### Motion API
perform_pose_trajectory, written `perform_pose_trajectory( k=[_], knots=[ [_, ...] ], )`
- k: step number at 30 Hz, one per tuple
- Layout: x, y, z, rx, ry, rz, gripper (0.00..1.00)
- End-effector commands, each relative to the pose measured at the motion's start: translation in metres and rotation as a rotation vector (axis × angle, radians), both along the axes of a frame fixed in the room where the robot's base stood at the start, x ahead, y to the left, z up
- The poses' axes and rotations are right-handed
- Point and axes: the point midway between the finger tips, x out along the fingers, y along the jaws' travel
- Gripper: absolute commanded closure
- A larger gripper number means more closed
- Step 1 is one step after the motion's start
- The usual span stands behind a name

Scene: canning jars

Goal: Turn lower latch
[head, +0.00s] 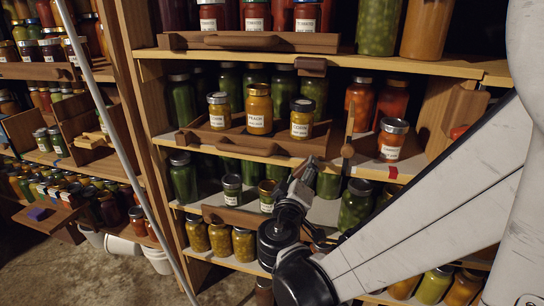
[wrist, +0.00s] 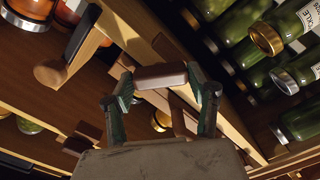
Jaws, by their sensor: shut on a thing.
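My gripper (wrist: 163,90) is shut on a small brown wooden block, the lower latch (wrist: 160,76), with one finger at each end of it. In the head view my gripper (head: 308,170) is at the lower shelf's front, left of an upright wooden stick with a round knob (head: 347,150). The latch cannot be made out there behind the fingers. The knob also shows at the left of the wrist view (wrist: 50,75). Another brown wooden block, an upper latch (head: 311,64), sits on the shelf edge above.
A wooden tray (head: 205,138) with several labelled jars stands on the middle shelf. A jar with a silver lid (head: 392,140) stands right of the stick. Green jars (head: 356,203) stand close to my gripper. A thin grey pole (head: 125,150) crosses the left side.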

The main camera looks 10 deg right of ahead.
Motion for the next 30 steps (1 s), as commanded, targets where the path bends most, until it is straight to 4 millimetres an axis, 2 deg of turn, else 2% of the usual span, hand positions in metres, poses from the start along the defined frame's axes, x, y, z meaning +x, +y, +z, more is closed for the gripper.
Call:
perform_pose_trajectory(
  k=[15,30],
  knots=[
    [-0.0003,-0.0001,-0.0001,-0.397,0.204,0.000,0.73],
    [-0.0002,0.0000,-0.0002,-0.567,0.291,0.000,0.73]
  ],
)
